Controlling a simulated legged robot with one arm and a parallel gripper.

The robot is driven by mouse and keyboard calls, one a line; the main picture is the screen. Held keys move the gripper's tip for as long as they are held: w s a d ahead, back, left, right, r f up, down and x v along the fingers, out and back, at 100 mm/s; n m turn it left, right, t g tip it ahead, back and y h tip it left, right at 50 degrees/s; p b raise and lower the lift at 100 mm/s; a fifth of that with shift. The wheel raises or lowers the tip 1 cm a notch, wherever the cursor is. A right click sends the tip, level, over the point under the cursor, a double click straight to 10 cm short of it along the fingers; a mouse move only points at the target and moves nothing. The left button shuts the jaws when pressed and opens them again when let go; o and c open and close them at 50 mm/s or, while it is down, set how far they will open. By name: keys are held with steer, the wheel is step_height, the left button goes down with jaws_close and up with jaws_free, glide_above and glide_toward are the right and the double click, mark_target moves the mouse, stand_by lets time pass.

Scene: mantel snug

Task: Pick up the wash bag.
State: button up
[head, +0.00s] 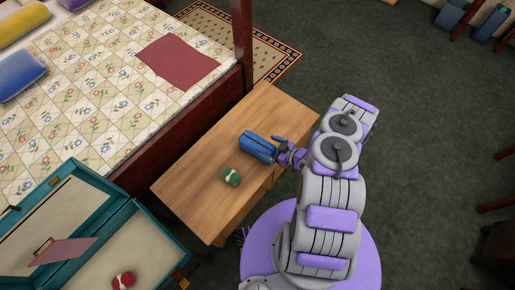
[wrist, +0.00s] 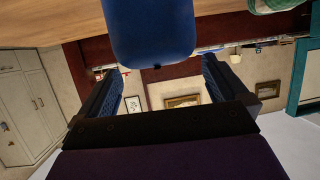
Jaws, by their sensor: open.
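The blue wash bag (head: 257,143) lies on the wooden bench (head: 200,200), near its right edge. In the wrist view the wash bag (wrist: 150,28) fills the top middle, with its rounded end towards my gripper. My gripper (head: 281,150) is at the right end of the bag in the head view, low over the bench edge. In the wrist view my gripper (wrist: 163,72) is open, its two fingers apart and nothing shut between them. The bag lines up with the gap, slightly left of centre. I cannot tell whether a finger touches it.
A green bundle with a pale band (head: 231,177) lies near the bag on the bench. An open teal suitcase (head: 160,222) holds a red bundle (head: 123,280). A bed (head: 90,90) with a dark post (head: 242,40) stands behind the bench.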

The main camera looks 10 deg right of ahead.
mark_target(259, 143)
steer(key=shift+r+b+x, duration=0.1)
steer(key=shift+b+x, duration=0.6)
steer(key=shift+x, duration=0.65)
steer(key=shift+r+b+x, duration=0.15)
steer(key=shift+b+x, duration=0.55)
steer(key=shift+x, duration=0.65)
steer(key=shift+a, duration=0.1)
steer(key=c, duration=1.5)
